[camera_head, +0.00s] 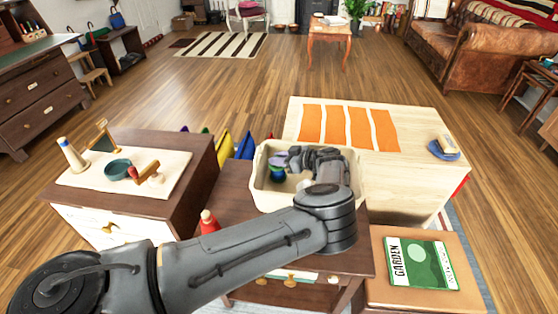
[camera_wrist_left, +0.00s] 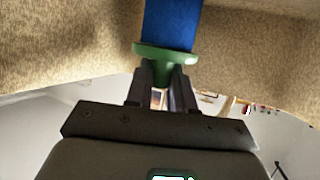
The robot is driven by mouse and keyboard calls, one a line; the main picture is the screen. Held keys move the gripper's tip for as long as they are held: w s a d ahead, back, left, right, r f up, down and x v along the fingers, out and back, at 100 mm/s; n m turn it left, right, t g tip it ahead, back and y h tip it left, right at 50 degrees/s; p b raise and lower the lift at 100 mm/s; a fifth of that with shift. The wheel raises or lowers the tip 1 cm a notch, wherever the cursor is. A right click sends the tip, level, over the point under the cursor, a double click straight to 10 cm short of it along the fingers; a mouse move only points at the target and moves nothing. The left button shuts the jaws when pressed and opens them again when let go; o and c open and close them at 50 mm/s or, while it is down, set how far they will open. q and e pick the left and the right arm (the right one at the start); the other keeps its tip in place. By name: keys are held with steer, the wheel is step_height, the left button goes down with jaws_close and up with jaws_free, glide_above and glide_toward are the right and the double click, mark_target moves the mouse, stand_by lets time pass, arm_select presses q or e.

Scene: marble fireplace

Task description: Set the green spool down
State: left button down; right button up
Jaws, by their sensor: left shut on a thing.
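The green spool (camera_wrist_left: 166,55) has a green flange and a blue wound body in the left wrist view. My left gripper (camera_wrist_left: 164,88) is shut on its green end. In the head view the spool (camera_head: 277,174) shows as a small green and blue shape inside a tan bin (camera_head: 261,194). My left gripper (camera_head: 289,165) reaches down into that bin, and my arm hides part of the bin. Whether the spool touches the bin's bottom cannot be told. My right gripper is not in view.
The bin stands on a dark wooden table (camera_head: 235,190). A red peg-like figure (camera_head: 209,221) stands left of it. A pale table with orange strips (camera_head: 337,125) is behind right. A garden book (camera_head: 421,263) lies at the front right. A cabinet with toys (camera_head: 75,184) is left.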

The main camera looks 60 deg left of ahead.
arm_select(q)
steer(key=shift+w, duration=0.1)
steer(key=c, duration=0.9)
jaws_free()
steer(key=shift+w+d+r, duration=0.25)
steer(key=shift+d+r, duration=0.1)
steer(key=shift+d, duration=0.05)
steer(key=shift+p+v, duration=1.7)
steer(key=shift+v, duration=3.75)
